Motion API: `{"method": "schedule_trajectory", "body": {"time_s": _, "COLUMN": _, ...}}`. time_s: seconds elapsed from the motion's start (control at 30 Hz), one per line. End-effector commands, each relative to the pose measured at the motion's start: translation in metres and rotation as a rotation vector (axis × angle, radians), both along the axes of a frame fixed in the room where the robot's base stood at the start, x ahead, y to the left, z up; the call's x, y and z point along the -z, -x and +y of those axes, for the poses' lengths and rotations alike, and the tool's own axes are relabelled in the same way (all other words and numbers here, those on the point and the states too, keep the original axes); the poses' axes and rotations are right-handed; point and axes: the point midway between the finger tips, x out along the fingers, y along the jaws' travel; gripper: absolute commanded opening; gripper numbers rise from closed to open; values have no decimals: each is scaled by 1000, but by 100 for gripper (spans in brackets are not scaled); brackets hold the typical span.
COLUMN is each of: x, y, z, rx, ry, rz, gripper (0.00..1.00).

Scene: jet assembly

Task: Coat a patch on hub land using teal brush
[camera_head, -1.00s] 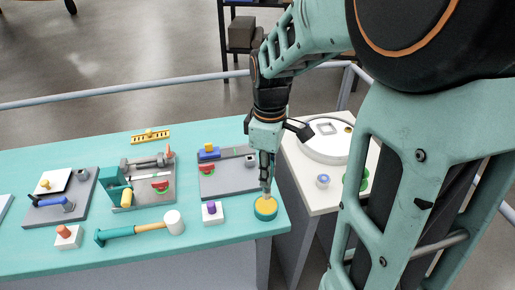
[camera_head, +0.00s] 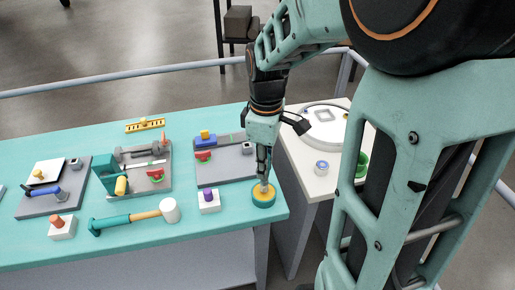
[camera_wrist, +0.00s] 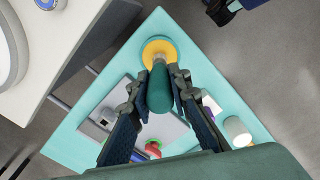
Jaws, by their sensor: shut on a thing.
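My gripper (camera_head: 263,172) is shut on the teal brush and points down at the right end of the teal bench. In the wrist view the brush's teal handle (camera_wrist: 160,95) lies between my fingers. Its pale lower end reaches the yellow middle of a teal-rimmed round pot (camera_head: 264,196). The pot also shows in the wrist view (camera_wrist: 159,43). The brush tip is hidden, so I cannot tell how deep it sits. A round white hub-like part (camera_head: 322,127) is on the white side table, partly hidden by my arm.
A small blue-and-white piece (camera_head: 321,168) and a green round piece (camera_head: 362,163) are on the side table. Left of the pot are a purple-topped white block (camera_head: 208,203), a mallet (camera_head: 168,210) and grey tool trays (camera_head: 225,172). A gap separates bench and side table.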

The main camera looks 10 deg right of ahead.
Motion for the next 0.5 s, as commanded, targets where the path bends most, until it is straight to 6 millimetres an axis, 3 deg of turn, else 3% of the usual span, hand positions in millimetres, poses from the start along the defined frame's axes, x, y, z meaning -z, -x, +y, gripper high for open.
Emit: {"method": "schedule_trajectory", "body": {"time_s": 0.5, "x": 6, "y": 0, "z": 0, "rx": 0, "ry": 0, "rz": 0, "gripper": 0}}
